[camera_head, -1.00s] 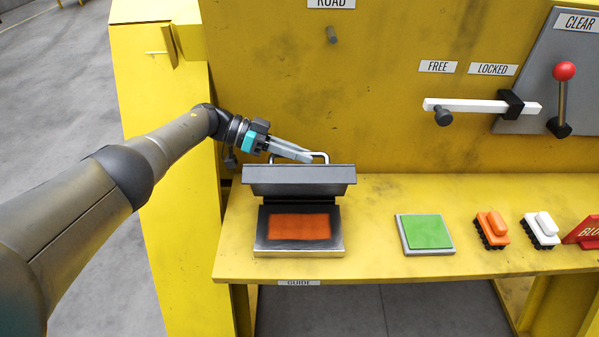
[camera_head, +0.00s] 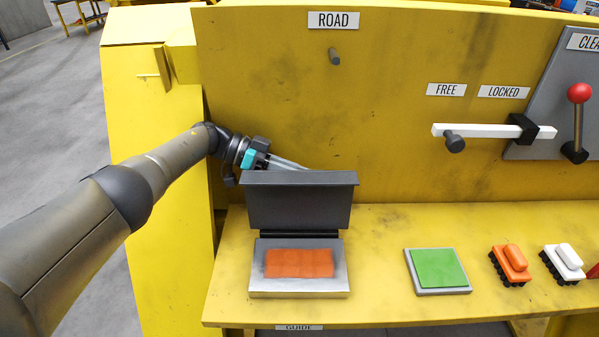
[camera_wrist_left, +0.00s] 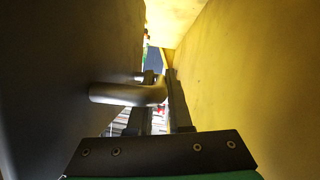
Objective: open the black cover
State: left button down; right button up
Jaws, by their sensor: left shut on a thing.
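The black cover (camera_head: 298,206) stands raised on its hinge at the back of a silver box (camera_head: 300,294), and an orange pad (camera_head: 299,263) shows in the box. My left gripper (camera_head: 300,168) is behind the cover's upper edge, and its fingertips are partly hidden by the cover. In the left wrist view my left gripper (camera_wrist_left: 158,105) is shut on the cover's metal handle (camera_wrist_left: 125,94), with the dark cover on the left and the yellow wall on the right. My right gripper is not in view.
A yellow wall with a peg (camera_head: 334,57) and a white sliding bar (camera_head: 480,130) stands close behind the cover.

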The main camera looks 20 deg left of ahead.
pick_arm(q)
jog(key=c, duration=0.8)
grip_release()
jog(key=shift+c, duration=0.2)
jog(key=shift+a, duration=0.1)
jog(key=b+v, duration=0.7)
jog(key=v, duration=0.8)
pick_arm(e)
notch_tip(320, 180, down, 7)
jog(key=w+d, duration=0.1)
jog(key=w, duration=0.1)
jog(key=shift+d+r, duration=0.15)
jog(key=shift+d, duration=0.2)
pick_arm(q)
jog(key=shift+r, duration=0.1)
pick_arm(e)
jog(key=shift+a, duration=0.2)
